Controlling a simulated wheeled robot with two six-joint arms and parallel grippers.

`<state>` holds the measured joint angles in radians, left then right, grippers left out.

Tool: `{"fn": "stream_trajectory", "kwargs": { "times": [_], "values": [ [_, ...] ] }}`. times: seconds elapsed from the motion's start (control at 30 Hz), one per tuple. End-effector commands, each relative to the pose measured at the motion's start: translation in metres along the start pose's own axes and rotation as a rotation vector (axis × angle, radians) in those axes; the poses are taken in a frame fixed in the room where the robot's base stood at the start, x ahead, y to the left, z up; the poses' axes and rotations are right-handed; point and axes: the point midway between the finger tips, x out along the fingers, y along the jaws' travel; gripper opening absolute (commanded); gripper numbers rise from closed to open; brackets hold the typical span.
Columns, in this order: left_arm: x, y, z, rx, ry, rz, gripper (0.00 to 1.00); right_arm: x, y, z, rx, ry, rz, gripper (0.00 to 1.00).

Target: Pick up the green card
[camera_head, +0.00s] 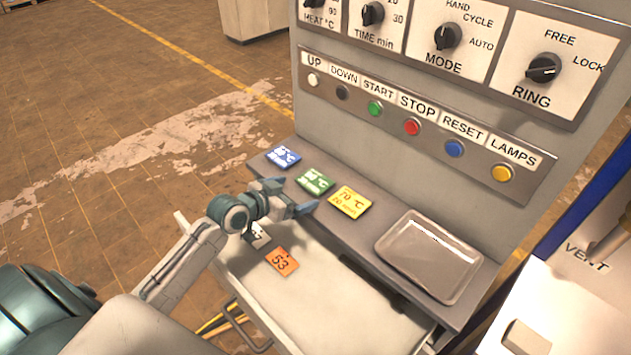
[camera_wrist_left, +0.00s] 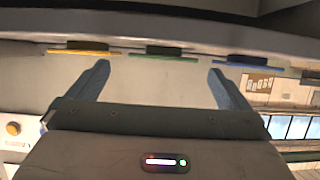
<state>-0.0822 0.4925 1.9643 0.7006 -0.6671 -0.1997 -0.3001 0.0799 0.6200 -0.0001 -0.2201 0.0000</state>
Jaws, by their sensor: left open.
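The green card (camera_head: 315,181) lies on the grey ledge of the control panel, between a blue card (camera_head: 283,156) and a yellow card (camera_head: 350,201). My left gripper (camera_head: 292,196) is open and empty just in front of the green card, its fingers pointing toward the ledge. In the left wrist view, the green card (camera_wrist_left: 163,54) shows nearly edge-on beyond and between the open fingers (camera_wrist_left: 158,70). The gap between fingers and card is hard to judge. My right gripper is not in view.
An open drawer (camera_head: 345,310) below the ledge holds an orange card (camera_head: 282,262) marked 53 and a white card partly hidden by my left arm. A metal tray (camera_head: 430,255) sits on the ledge at right. The panel with knobs and buttons (camera_head: 411,127) rises behind the cards.

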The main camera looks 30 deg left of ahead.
Motion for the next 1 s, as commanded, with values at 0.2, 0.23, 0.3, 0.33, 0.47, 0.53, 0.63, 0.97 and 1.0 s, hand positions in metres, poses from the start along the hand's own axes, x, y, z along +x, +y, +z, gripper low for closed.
{"fn": "stream_trajectory", "kwargs": {
  "times": [0.2,0.23,0.3,0.33,0.47,0.53,0.63,0.97,1.0],
  "values": [
    [0.016,-0.002,-0.005,-0.005,0.001,0.001,1.00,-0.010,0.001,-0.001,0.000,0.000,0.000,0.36],
    [0.020,-0.003,-0.006,-0.006,0.000,0.001,1.00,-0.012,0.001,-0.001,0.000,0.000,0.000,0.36],
    [0.030,-0.005,-0.008,-0.006,0.000,0.000,1.00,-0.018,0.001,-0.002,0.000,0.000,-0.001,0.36],
    [0.034,-0.005,-0.009,-0.005,0.000,0.001,1.00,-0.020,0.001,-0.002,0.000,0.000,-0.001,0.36],
    [0.050,-0.005,-0.006,-0.003,-0.001,0.001,1.00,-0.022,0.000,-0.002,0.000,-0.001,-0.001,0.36],
    [0.053,-0.005,-0.005,-0.002,-0.001,0.001,1.00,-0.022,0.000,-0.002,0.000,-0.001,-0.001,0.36],
    [0.055,-0.005,-0.004,0.000,-0.002,0.001,1.00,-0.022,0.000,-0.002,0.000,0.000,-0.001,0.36],
    [0.054,-0.005,-0.004,0.000,-0.002,0.001,0.63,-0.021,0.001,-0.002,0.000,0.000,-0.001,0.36],
    [0.054,-0.005,-0.004,0.000,-0.002,0.001,0.59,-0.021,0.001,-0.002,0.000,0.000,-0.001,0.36]
  ]
}}
